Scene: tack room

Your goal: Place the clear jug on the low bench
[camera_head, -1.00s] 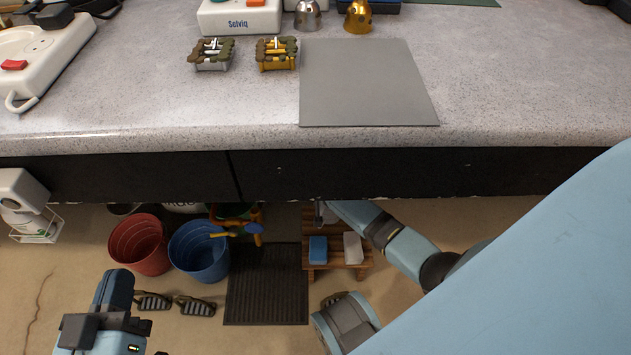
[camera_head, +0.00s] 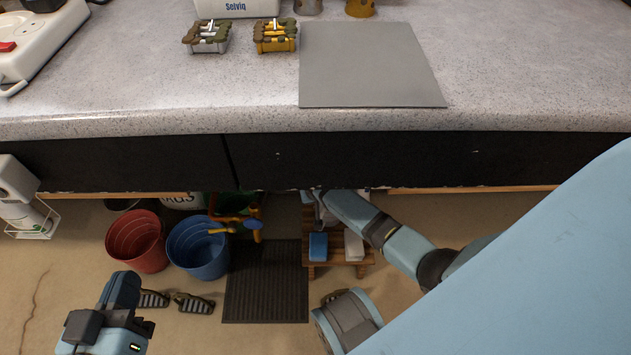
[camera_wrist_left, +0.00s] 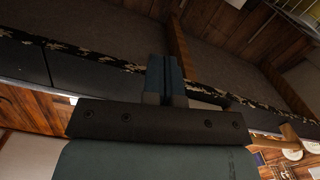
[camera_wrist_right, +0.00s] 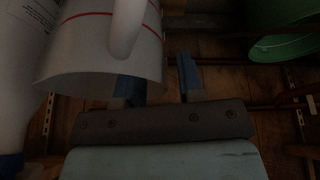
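The low bench (camera_head: 340,264) is a slatted wooden bench on the floor, partly under the counter. The clear jug (camera_wrist_right: 100,60) fills the upper left of the right wrist view. It is translucent, with red lines and a pale handle (camera_wrist_right: 128,28). My right gripper (camera_wrist_right: 160,82) has its fingers apart, one seen through or behind the jug's lower edge, the other clear of it. In the head view, the right arm reaches to the bench's back, where the counter edge hides most of it. My left gripper (camera_wrist_left: 167,78) has its fingers together and empty, away from the bench.
A blue block (camera_head: 318,246) and a whitish block (camera_head: 353,245) lie on the bench's front. A red bucket (camera_head: 136,244), a blue bucket (camera_head: 197,248) and a dark mat (camera_head: 266,285) are to its left. The counter (camera_head: 520,95) overhangs the back.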

